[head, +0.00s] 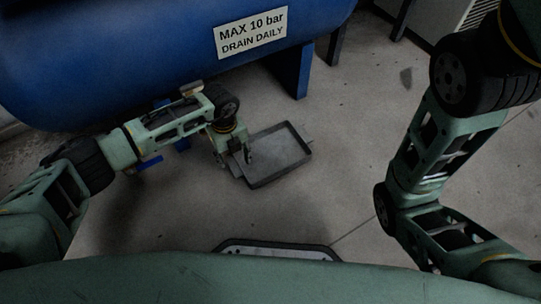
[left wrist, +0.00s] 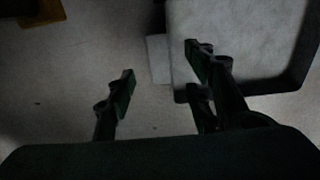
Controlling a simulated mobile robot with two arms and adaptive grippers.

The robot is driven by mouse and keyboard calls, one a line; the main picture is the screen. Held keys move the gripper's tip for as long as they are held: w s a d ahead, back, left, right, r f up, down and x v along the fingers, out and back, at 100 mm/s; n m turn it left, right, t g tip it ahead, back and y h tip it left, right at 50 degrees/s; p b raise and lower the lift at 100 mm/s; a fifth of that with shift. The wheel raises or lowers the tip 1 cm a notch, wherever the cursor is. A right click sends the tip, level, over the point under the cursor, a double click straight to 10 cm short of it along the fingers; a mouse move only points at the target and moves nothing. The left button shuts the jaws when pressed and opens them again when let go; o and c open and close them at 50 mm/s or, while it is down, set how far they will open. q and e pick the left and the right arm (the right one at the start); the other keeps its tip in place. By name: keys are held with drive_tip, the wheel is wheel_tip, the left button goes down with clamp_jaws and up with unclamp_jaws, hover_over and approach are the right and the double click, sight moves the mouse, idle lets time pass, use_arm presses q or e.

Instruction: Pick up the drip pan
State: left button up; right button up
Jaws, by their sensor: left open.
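The drip pan (head: 283,153) is a shallow grey rectangular tray with a dark rim. It lies flat on the floor in front of the blue tank, and looks empty. My left gripper (head: 236,158) is low at the pan's left end and hides part of that edge. In the left wrist view the pan (left wrist: 240,45) fills the upper right. A pale tab (left wrist: 158,58) sticks out from its side, beyond and between the open fingers (left wrist: 160,82). One finger is over the floor; the other overlaps the pan's corner. Contact cannot be told. My right gripper is out of view.
The blue tank (head: 150,50) with a white sign (head: 252,32) spans the upper left, on blue legs (head: 290,75) behind the pan. A louvred cabinet (head: 480,15) stands at the top right. The floor right of the pan (head: 350,120) is clear.

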sight(235, 167)
use_arm(q)
wheel_tip(235, 167, down, 6)
drive_tip(key=b, duration=0.4)
drive_tip(key=shift+r, duration=0.1)
clamp_jaws()
drive_tip(key=shift+r, duration=0.1)
